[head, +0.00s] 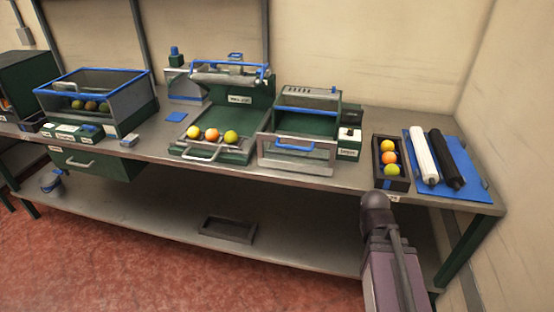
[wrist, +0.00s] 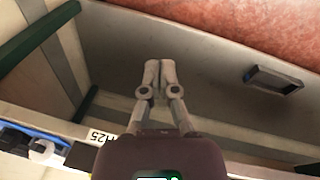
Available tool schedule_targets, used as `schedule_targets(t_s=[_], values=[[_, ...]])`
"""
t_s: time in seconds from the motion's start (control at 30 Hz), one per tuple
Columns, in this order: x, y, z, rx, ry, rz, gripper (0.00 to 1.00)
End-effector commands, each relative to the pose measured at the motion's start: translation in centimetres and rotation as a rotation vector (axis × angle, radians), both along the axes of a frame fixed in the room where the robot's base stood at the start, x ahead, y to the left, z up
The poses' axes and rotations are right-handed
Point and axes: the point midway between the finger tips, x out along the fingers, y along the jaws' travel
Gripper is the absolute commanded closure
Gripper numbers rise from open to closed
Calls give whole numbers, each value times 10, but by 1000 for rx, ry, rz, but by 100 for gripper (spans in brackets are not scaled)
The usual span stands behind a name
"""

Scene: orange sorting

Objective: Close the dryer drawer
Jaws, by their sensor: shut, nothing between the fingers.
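A green machine with a vented grey top (head: 308,98) stands right of centre on the bench in the head view. I take it as the dryer, though its small label is too blurred to read. Its drawer (head: 297,153), with a clear-looking front panel and a bar handle, appears pulled out toward the bench's front edge. My gripper (wrist: 159,64) is shut and empty in the wrist view, near the bench edge and away from the drawer. The drawer is not in the wrist view. In the head view only my arm shows at the lower right.
Left of the drawer, a green machine has a tray (head: 174,148) holding three fruits. On its right stand a dark fruit box (head: 377,172) and a blue mat (head: 472,184) with a white and a black roller. A dark tray (head: 228,229) lies on the lower shelf.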

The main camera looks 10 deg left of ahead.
Motion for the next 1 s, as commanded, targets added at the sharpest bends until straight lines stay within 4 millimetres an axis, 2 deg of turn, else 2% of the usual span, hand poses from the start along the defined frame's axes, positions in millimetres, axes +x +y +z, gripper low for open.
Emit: schedule_targets(t_s=[0.17, 0.37, 0.47, 0.73, 1.0], values=[[30, 17, -4, -203, -74, 288, 100], [66, 48, 6, -492, -142, 663, 100], [83, 70, 15, -648, -164, 849, 100], [114, 152, 46, -1115, -183, 1329, 100], [118, 256, 77, -1645, -131, 1718, 100]])
